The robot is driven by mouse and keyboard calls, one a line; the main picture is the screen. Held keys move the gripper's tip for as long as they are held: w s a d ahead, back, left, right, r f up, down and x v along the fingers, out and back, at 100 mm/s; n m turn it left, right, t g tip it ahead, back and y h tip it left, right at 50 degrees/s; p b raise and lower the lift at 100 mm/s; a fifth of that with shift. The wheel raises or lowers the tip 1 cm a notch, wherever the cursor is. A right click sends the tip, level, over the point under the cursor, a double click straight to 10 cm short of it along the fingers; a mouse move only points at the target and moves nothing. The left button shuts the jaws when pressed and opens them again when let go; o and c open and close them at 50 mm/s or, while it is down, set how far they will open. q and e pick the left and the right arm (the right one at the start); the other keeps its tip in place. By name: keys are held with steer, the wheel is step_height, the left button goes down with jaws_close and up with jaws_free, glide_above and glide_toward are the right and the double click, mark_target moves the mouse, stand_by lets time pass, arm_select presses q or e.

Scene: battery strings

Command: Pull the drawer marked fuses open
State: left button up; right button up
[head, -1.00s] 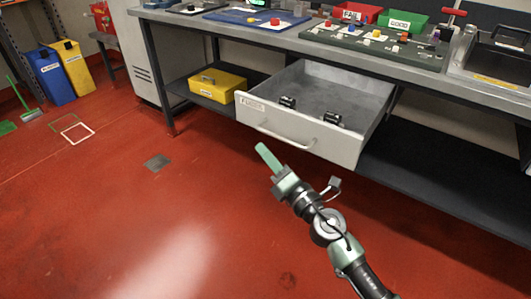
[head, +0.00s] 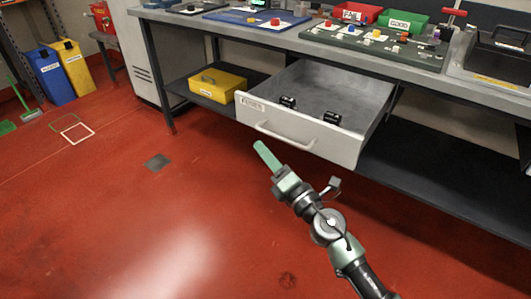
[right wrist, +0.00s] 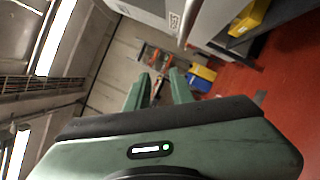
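The grey drawer (head: 335,143) under the bench stands pulled well out, and its inside shows. A small label, too small to read, is on the left of its front. The bar handle (head: 285,137) crosses the front. Two small black things (head: 331,118) lie inside. My right gripper (head: 265,156) is just in front of and below the handle, apart from it and empty. In the right wrist view its two green fingers (right wrist: 160,88) stand apart with a gap. A labelled grey front and handle show at the top there. My left gripper is not in view.
A yellow box (head: 218,85) sits on the lower shelf left of the drawer. The bench top (head: 225,27) holds boards, red and green bins and a dark tray. Blue and yellow bins (head: 50,72) stand far left. The red floor before the drawer is clear.

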steer(key=shift+o, duration=0.2)
steer(key=b+v, duration=0.1)
steer(key=v, duration=0.6)
steer(key=shift+s+d, duration=0.2)
steer(key=shift+s, duration=0.15)
